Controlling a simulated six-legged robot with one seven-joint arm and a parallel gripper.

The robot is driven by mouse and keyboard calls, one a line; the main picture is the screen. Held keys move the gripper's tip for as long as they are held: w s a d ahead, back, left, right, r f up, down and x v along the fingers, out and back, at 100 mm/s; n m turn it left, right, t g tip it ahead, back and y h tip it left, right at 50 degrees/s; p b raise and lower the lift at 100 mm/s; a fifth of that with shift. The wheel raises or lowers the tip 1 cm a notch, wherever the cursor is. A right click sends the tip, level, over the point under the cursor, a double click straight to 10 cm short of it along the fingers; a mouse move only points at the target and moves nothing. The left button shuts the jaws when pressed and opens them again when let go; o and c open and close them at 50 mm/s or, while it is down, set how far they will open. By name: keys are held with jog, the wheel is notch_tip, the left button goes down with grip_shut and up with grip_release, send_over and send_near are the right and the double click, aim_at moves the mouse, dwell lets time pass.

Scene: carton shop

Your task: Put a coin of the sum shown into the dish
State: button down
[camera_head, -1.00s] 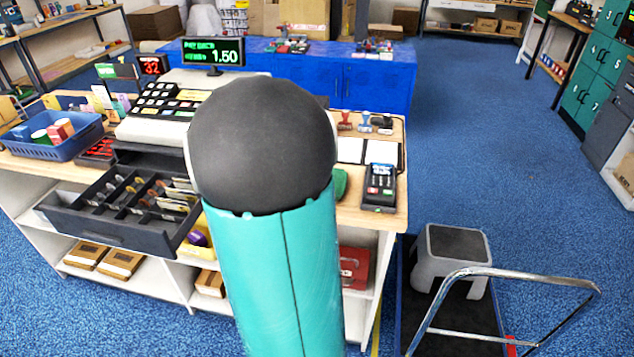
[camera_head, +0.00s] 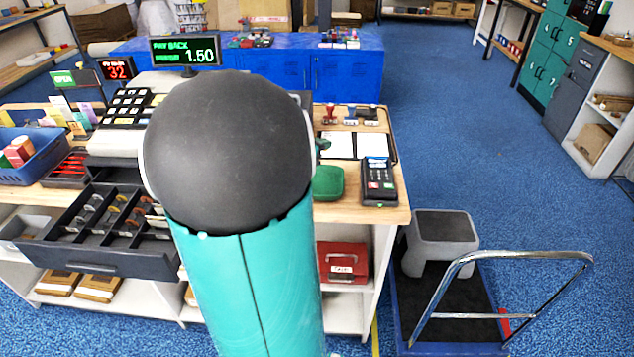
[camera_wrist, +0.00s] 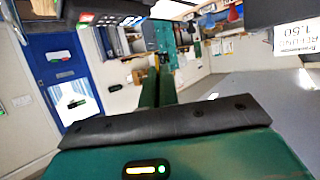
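The display (camera_head: 186,50) at the back of the counter reads "PAY BACK" and 1.50. An open dark cash drawer (camera_head: 72,257) juts from the counter's front, with coins (camera_head: 112,215) in its compartments; their values are too small to read. A green dish (camera_head: 328,183) is on the counter, partly hidden by my arm; I see no coin in its visible part. My gripper is hidden behind my arm in the head view. In the wrist view my gripper (camera_wrist: 157,88) shows two green finger-like bars close together; whether they touch is unclear, and I see no coin there.
A blue basket (camera_head: 38,165) stands left.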

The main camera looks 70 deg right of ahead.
notch_tip(320, 180, down, 6)
jog(key=shift+w, duration=0.15)
dwell(0.4)
jog(key=c, duration=1.6)
grip_release()
jog(key=shift+w, duration=0.1)
jog(key=shift+a, duration=0.1)
jog(key=v, duration=1.3)
jog(key=shift+w+a, duration=0.25)
